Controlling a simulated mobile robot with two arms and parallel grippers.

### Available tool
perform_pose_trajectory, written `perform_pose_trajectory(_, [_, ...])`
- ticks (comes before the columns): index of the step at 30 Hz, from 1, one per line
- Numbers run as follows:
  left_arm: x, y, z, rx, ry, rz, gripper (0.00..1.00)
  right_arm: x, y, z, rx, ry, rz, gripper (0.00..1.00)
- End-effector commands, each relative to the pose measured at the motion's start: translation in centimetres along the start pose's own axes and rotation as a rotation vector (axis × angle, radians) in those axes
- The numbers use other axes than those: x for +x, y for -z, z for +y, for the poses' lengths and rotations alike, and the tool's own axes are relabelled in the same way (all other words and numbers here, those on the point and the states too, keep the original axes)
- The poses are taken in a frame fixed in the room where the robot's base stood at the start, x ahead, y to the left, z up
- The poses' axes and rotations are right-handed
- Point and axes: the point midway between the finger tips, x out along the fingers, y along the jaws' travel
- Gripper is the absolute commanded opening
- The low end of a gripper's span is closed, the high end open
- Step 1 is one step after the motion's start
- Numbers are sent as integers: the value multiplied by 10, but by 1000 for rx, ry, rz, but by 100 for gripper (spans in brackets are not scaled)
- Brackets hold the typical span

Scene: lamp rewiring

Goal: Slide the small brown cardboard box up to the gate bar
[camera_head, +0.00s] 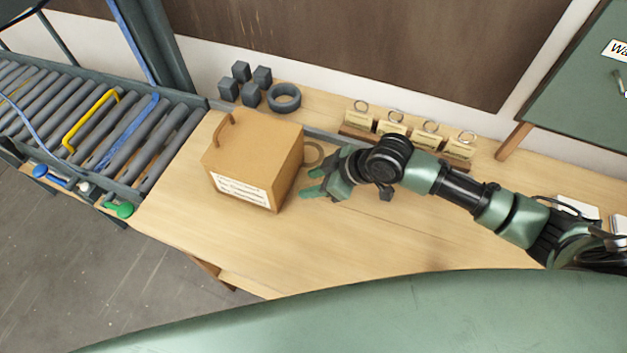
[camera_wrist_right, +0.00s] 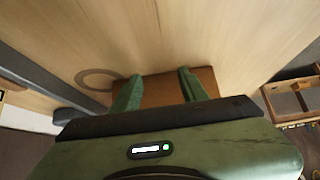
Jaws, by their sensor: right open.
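The brown cardboard box (camera_head: 250,155) stands upright on the wooden table, left of centre. It has a small handle on top and a white printed label on its front. In the right wrist view a brown face of the box (camera_wrist_right: 163,88) shows between and past the fingers. My right gripper (camera_head: 312,182) is open just right of the box, its fingers pointing at the box's side; I cannot tell whether they touch it. The fingers also show in the wrist view (camera_wrist_right: 158,84). A yellow bar (camera_head: 88,122), likely the gate bar, lies across the roller conveyor. My left gripper is not in view.
The roller conveyor (camera_head: 42,98) adjoins the table's left end. Dark blocks (camera_head: 251,95) and a dark ring (camera_head: 285,97) sit behind the box. A row of tagged holders (camera_head: 392,124) stands at the back. The table (camera_head: 262,245) is clear in front of the box.

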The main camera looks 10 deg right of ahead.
Motion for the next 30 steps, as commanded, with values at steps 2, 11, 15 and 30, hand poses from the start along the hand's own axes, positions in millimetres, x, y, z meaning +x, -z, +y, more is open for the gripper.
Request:
perform_pose_trajectory(2, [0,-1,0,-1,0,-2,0,0,0,0,0,0,0,44])
perform_pose_trajectory(11, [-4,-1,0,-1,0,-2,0,21,26,0,-1,1,3,44])
perform_pose_trajectory(15, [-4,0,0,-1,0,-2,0,33,41,0,-1,0,3,44])
perform_pose_trajectory(30, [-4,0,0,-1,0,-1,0,43,50,0,0,0,0,44])
